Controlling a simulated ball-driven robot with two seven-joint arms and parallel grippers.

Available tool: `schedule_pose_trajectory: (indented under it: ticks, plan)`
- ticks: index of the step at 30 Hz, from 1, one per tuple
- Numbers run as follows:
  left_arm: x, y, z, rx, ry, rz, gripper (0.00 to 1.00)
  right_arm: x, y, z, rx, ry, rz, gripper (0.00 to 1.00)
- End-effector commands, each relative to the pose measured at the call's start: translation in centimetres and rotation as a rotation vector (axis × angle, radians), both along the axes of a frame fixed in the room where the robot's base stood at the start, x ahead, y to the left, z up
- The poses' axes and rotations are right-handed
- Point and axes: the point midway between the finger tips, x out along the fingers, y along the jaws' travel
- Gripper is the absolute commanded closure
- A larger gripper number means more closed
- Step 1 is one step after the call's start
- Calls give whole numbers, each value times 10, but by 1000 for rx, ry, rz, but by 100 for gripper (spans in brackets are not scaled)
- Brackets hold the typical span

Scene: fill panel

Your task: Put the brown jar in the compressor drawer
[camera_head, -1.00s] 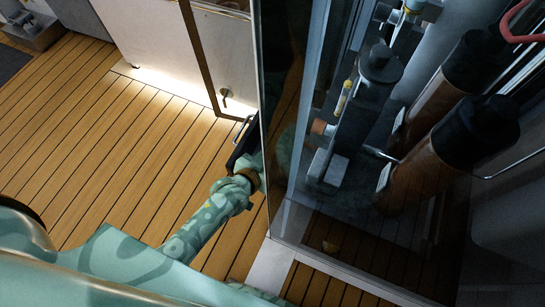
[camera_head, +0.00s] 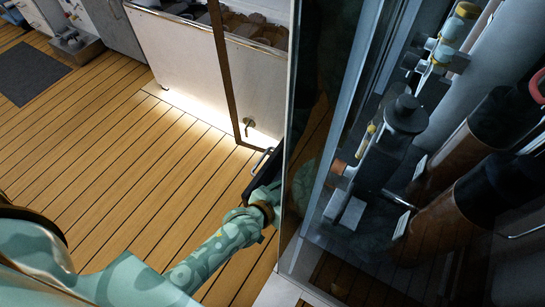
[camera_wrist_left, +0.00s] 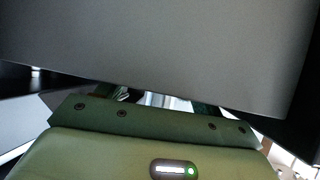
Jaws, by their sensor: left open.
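A dark drawer-like box (camera_head: 262,176) with a metal handle sticks out from the left side of the glass-fronted cabinet; I cannot tell for sure that it is the compressor drawer. My left gripper (camera_head: 268,192), at the end of the mint-green arm, is right beside it, its fingertips hidden. In the left wrist view a large grey surface (camera_wrist_left: 160,45) fills the area in front of the green gripper body, hiding what lies between the fingers. The left gripper is open. I cannot make out a brown jar. My right gripper is not in view.
The glass cabinet (camera_head: 310,180) stands close at right, with dark machinery (camera_head: 385,140) and brown cylinders with black caps (camera_head: 440,155) behind the glass. A white counter (camera_head: 185,60) with an open-looking door frame is at the back. The wooden floor (camera_head: 110,150) at left is clear.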

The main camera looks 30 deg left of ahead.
Motion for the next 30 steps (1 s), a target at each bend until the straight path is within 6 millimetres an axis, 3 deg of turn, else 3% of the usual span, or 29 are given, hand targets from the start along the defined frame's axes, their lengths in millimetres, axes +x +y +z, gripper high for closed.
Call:
schedule_pose_trajectory:
  ticks: [1, 6, 15, 30]
  plan:
    - [-9, 2, 14, 1, -7, 0, 33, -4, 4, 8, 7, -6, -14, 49]
    - [-46, 11, 39, 0, -11, 0, 33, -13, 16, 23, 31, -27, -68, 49]
    - [-93, 21, 61, -1, -10, 0, 33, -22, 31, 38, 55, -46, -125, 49]
    - [-100, 23, 62, -2, -9, 1, 33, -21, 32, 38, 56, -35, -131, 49]
